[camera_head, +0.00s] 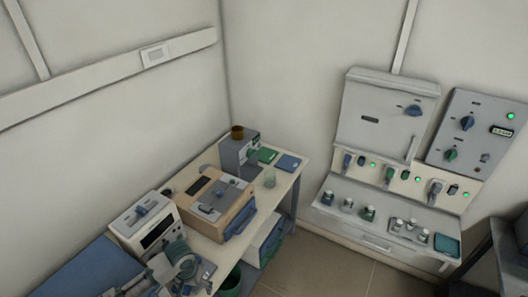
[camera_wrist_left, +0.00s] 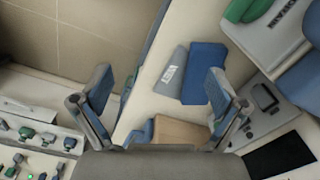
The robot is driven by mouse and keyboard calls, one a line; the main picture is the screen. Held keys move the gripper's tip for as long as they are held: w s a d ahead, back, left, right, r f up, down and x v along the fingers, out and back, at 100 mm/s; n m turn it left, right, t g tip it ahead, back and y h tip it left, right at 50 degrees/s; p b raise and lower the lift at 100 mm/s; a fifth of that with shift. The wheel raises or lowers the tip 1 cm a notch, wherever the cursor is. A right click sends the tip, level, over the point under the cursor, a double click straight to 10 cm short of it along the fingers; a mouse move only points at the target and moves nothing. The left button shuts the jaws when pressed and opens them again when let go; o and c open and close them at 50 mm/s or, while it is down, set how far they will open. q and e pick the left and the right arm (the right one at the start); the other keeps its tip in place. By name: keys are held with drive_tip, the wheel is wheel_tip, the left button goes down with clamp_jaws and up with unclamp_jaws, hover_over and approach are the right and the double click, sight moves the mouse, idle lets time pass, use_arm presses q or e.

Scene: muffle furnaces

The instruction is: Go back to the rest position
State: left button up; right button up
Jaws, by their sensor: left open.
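My left gripper (camera_head: 193,277) is at the lower left of the head view, over the near part of the bench, at the end of my blue arm. In the left wrist view its two blue-padded fingers (camera_wrist_left: 158,90) stand wide apart with nothing held between them. My right gripper is not in view.
The bench (camera_head: 289,181) carries a brown box (camera_head: 240,215), a white device with a dial (camera_head: 143,212) and a grey instrument (camera_head: 237,150).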

use_arm(q)
drive_tip(key=s+d+f+m+t+h, duration=0.3)
drive_tip(key=s+d+f, duration=0.3)
drive_tip(key=s+d, duration=0.5)
drive_tip(key=s+a+f+n+y, duration=0.2)
drive_tip(key=s+a+n+y, duration=0.1)
drive_tip(key=s+a, duration=0.8)
wheel_tip(320, 180, down, 28)
drive_tip(key=s+d+b, duration=0.1)
drive_tip(key=s+b, duration=0.1)
drive_tip(key=s+a+f+g, duration=0.2)
drive_tip(key=s+f, duration=1.4)
drive_tip(key=s, duration=0.1)
drive_tip(key=shift+a+f+m+b, duration=0.15)
drive_tip(key=shift+a+m+b, duration=0.15)
drive_tip(key=shift+m+b, duration=0.1)
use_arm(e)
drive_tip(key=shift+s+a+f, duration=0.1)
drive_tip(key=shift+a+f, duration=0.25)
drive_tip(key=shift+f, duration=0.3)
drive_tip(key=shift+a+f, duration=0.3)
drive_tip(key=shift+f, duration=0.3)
